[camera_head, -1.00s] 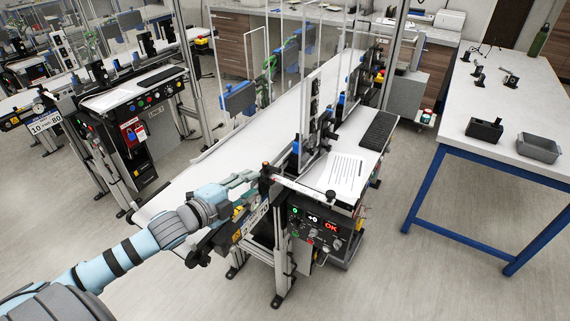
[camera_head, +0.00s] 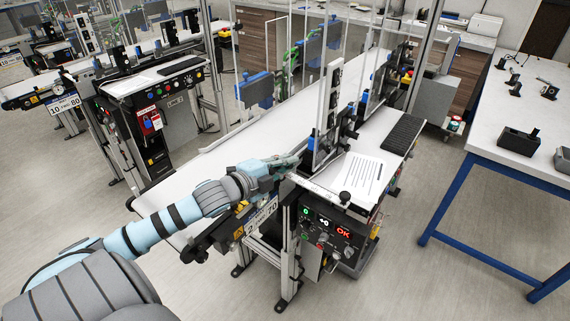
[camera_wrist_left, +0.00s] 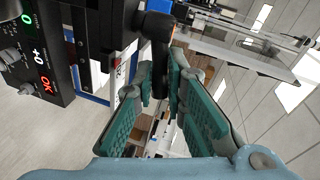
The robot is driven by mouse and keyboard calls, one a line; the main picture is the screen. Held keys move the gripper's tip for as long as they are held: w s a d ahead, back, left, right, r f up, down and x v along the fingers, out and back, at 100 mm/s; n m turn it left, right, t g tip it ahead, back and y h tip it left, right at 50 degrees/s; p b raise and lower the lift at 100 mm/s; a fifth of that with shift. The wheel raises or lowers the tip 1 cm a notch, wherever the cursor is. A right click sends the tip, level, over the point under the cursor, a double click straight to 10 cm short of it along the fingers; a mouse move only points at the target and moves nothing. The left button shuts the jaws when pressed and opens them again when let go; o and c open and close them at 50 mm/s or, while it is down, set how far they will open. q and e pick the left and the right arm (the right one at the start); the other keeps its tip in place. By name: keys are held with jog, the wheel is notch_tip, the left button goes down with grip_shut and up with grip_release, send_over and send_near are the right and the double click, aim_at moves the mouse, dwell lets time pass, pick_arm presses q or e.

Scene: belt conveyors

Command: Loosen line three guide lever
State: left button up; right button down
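A black lever (camera_wrist_left: 160,50) with an orange-red spot at its top shows in the left wrist view, beside the scale rail at the conveyor's end. My left gripper (camera_head: 292,161) is at the near end of the middle conveyor, over the guide-rail area, and hides the lever in the head view. In the left wrist view my left gripper's teal fingers (camera_wrist_left: 161,88) stand apart, and the lever reaches down between their tips. I cannot tell whether the pads touch it. My right gripper is not in view.
The control panel (camera_head: 328,228) showing OK sits just below and right of the gripper. A paper sheet (camera_head: 362,174) and a black keyboard (camera_head: 403,134) lie on the side shelf. Clear guard panels rise behind. A blue-legged table (camera_head: 519,140) stands at right, with open floor between.

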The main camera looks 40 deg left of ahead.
pick_arm(q)
jog(key=shift+w, duration=0.2)
grip_shut()
jog(key=y+p, duration=0.1)
jog(key=n+y+p, duration=0.2)
jog(key=p, duration=0.1)
jog(key=shift+w+d+r, duration=0.1)
jog(key=shift+w+r, duration=0.15)
jog(key=shift+w, duration=0.05)
jog(key=shift+w+f+n+y+p, duration=0.1)
jog(key=shift+w+n+y+p, duration=0.1)
jog(key=shift+n+y+p, duration=0.25)
jog(key=shift+w+f+n+y, duration=0.15)
jog(key=shift+n+y, duration=0.1)
jog(key=shift+y, duration=0.2)
jog(key=shift+f, duration=0.1)
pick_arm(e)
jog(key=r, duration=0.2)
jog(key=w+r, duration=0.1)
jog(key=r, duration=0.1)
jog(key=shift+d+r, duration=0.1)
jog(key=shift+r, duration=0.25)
pick_arm(q)
jog(key=o, duration=0.6)
grip_release()
jog(key=shift+o, duration=0.4)
